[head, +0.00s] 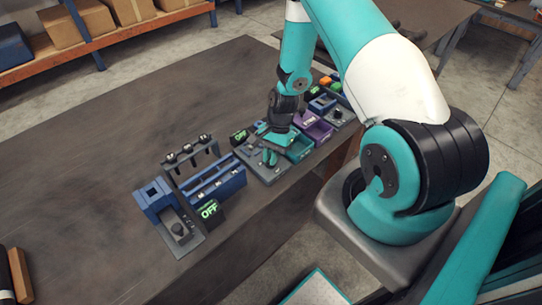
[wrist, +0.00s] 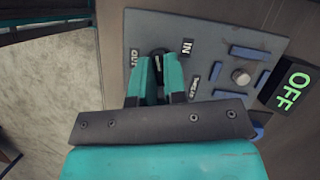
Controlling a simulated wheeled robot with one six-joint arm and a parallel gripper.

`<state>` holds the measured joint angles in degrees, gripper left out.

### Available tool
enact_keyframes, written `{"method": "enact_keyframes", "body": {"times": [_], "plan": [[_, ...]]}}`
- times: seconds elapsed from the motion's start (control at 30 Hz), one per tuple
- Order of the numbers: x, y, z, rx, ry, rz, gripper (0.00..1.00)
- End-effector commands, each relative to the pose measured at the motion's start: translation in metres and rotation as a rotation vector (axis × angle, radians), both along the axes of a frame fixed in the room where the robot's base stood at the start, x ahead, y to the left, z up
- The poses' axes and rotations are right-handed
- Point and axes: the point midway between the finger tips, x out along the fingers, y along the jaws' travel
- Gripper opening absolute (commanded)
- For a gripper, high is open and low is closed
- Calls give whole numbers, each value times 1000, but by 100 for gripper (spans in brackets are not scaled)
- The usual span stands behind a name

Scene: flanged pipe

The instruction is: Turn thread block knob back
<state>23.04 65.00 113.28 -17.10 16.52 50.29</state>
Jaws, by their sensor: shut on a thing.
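The thread block knob (wrist: 158,55) is black with a pale line on it, on a grey panel (wrist: 205,35) between the labels OUT and IN. My gripper (wrist: 159,78) is shut on this knob, one teal finger on each side of it; the fingers hide its lower part. In the head view my gripper (head: 268,157) reaches down onto a grey plate (head: 267,174) near the table's front edge, and the knob itself cannot be made out there.
The panel also carries a round grey button (wrist: 240,76), blue blocks (wrist: 249,54) and a lit green OFF sign (wrist: 291,86). In the head view a blue rack station (head: 225,180) stands left, teal (head: 301,149) and purple bins (head: 318,131) right.

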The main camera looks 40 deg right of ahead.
Motion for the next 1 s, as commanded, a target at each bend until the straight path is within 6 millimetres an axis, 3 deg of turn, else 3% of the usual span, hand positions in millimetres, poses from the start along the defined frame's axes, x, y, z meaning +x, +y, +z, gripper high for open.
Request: {"method": "enact_keyframes", "body": {"times": [0.43,1.0], "plan": [[0,2,-4,2,2,117,0],[0,3,-4,4,4,602,0]]}}
